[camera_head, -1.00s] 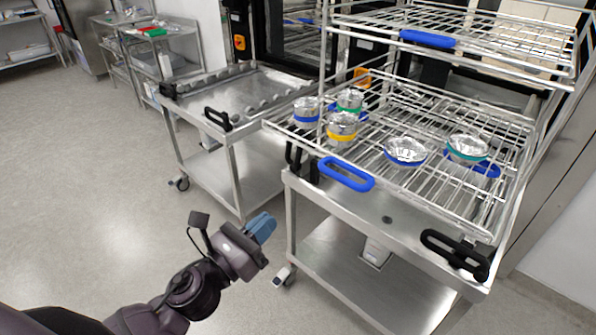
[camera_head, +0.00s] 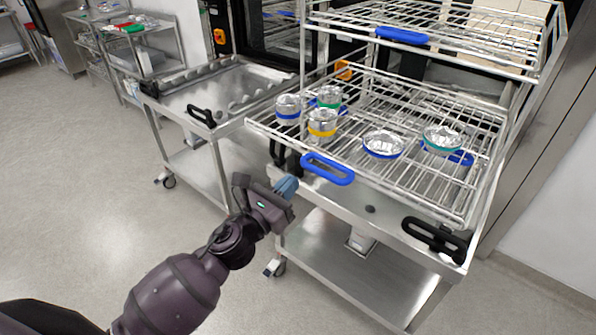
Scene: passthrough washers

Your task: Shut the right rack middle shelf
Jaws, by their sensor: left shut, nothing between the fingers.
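The rack (camera_head: 528,90) is a wire frame on the right, standing on a steel trolley. A lower wire shelf (camera_head: 420,182) sticks out toward me over the trolley top, with a blue handle (camera_head: 327,168) on its front edge. An upper wire shelf (camera_head: 470,40) with a blue handle (camera_head: 402,35) is above it. I cannot tell which of them is the middle one. My left gripper (camera_head: 287,187), with blue fingertips, is shut and empty. It is just below and left of the lower shelf's blue handle, seemingly apart from it. My right gripper is out of view.
Several foil-topped bowls and jars, such as a yellow-banded jar (camera_head: 322,124) and a bowl (camera_head: 383,144), sit on the lower shelf. The trolley (camera_head: 345,200) has a black handle (camera_head: 436,238). A second steel trolley (camera_head: 215,85) stands to the left. The floor at left is clear.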

